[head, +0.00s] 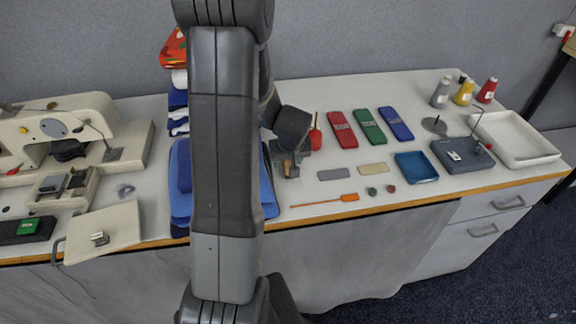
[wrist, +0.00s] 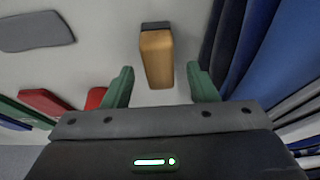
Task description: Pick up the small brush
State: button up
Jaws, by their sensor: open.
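The small brush (wrist: 156,57), a tan wooden block with a dark end, lies on the pale cloth in the wrist view. A bit of its tan wood (head: 287,168) shows in the head view, beside my gripper. My gripper (wrist: 160,86) is open, with its green fingers to the left and right of the brush's near end. The brush extends beyond the fingertips, and I see a space between it and each finger. In the head view my gripper (head: 290,158) is low over the table, partly hidden by my arm.
Folded blue cloths (head: 268,196) stand close on the left in the head view. A red-handled tool (head: 315,137) is just right of my gripper. A grey flat piece (head: 332,174) and an orange-handled tool (head: 348,197) lie nearby. A sewing machine (head: 85,125) stands further left.

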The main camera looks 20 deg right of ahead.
jog(key=shift+x, duration=0.85)
jog(key=c, duration=1.1)
jog(key=shift+r, duration=5.05)
jog(key=o, duration=0.5)
jog(key=c, duration=0.4)
